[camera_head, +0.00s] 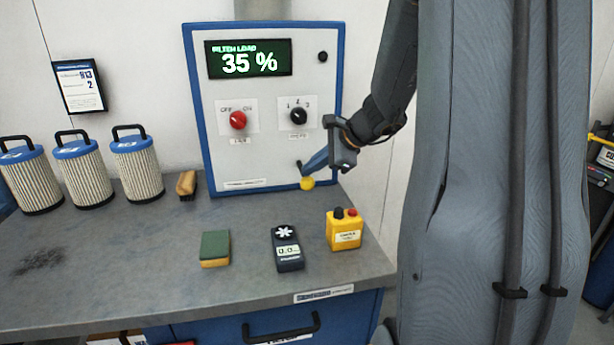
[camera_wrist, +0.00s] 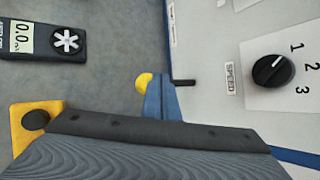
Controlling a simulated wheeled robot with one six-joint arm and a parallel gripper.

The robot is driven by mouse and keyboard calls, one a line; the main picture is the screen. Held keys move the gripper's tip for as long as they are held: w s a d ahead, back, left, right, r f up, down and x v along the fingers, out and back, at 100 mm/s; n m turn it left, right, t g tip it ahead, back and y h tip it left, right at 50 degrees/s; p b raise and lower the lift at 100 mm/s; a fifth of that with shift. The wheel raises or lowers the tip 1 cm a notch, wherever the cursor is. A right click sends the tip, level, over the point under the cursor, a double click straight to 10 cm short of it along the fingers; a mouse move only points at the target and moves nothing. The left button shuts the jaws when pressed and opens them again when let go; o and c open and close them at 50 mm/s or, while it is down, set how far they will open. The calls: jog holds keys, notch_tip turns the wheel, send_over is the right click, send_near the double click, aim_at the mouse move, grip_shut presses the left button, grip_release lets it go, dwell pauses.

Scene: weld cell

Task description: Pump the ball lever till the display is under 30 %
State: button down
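The panel's green display (camera_head: 249,61) reads "FILTER LOAD 35 %". The lever is a short black rod (camera_head: 299,164) low on the panel's right side, with a yellow ball (camera_head: 307,184) at its end. In the wrist view the rod (camera_wrist: 186,82) comes out of the panel and the ball (camera_wrist: 144,80) shows just past my blue fingers. My gripper (camera_head: 308,170) is at the lever, its fingertips right by the ball and covering part of the rod. Both views show the fingers nearly edge-on, so their gap and any grip on the lever are hidden.
The panel has a red OFF/ON knob (camera_head: 238,120) and a black speed knob (camera_head: 298,116). On the bench (camera_head: 130,285) are a yellow button box (camera_head: 344,234), a meter (camera_head: 288,250), a sponge (camera_head: 215,248), a brush (camera_head: 186,184) and filter cartridges (camera_head: 137,170).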

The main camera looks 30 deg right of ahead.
aim_at(310, 178)
jog(key=shift+f+b, duration=1.5)
jog(key=shift+f, duration=0.2)
dwell(1.4)
jog(key=shift+r, duration=0.15)
dwell(0.4)
jog(key=shift+r+p, duration=2.15)
jog(key=shift+r, duration=0.4)
notch_tip(310, 178, up, 5)
jog(key=p, duration=0.4)
